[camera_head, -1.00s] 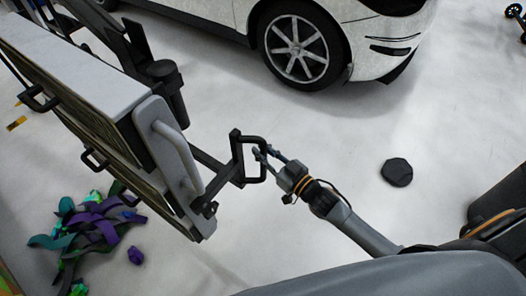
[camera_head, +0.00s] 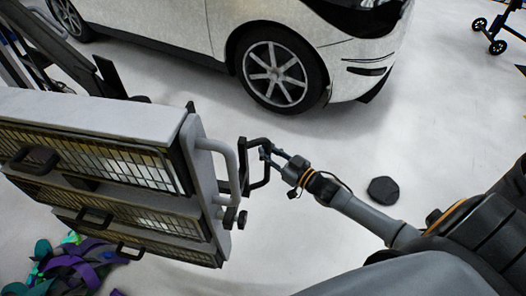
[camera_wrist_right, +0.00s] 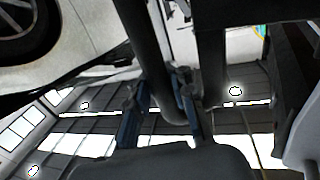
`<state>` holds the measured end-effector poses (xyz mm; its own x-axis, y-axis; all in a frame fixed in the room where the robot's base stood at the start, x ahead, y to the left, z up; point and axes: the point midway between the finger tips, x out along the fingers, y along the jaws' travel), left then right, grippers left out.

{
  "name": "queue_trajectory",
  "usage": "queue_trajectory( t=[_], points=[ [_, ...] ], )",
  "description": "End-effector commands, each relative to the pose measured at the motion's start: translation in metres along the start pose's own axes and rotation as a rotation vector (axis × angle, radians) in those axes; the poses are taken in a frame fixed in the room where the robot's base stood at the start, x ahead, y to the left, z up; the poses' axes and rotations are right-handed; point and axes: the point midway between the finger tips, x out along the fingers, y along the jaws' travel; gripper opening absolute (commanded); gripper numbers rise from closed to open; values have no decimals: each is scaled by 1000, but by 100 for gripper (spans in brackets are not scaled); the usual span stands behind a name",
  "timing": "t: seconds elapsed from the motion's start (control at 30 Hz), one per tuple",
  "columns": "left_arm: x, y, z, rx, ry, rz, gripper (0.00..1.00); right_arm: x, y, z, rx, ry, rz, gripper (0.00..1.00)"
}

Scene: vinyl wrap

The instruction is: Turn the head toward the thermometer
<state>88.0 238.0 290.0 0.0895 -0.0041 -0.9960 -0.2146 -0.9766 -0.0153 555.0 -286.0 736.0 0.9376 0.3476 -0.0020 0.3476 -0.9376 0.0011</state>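The lamp head (camera_head: 92,113) is a pale box with several grilled heater panels, at the left of the head view. A black handle bracket (camera_head: 246,174) stands out from its right end. My right gripper (camera_head: 270,152) has its fingers on either side of the handle's bar and looks shut on it. In the right wrist view, the dark bar (camera_wrist_right: 155,70) runs down between the two fingers (camera_wrist_right: 165,112). I cannot make out a thermometer in either view. My left gripper is out of view.
A white car with a dark wheel (camera_head: 279,70) stands behind, at the top. A dark flat object (camera_head: 383,190) lies on the pale floor. Purple and teal strips (camera_head: 75,265) are heaped at lower left. A small wheeled thing (camera_head: 497,35) is at top right.

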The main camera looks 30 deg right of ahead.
Motion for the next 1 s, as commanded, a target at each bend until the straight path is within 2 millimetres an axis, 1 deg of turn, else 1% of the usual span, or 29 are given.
queue_trajectory(
  t=[0.03,0.1,0.4,0.53,0.67,0.9,1.0],
  points=[
    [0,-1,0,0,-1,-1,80,-3,3,4,-2,-10,6,30],
    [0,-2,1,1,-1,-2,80,-2,3,3,-2,-9,5,42],
    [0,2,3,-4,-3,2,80,-2,0,2,-1,-5,1,42],
    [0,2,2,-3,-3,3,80,-11,0,3,-1,-7,2,42],
    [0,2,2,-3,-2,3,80,-33,0,3,1,-8,2,42],
    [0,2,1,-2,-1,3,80,-85,1,3,0,-9,4,42],
    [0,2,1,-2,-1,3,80,-102,2,2,0,-8,4,42]
  ],
)
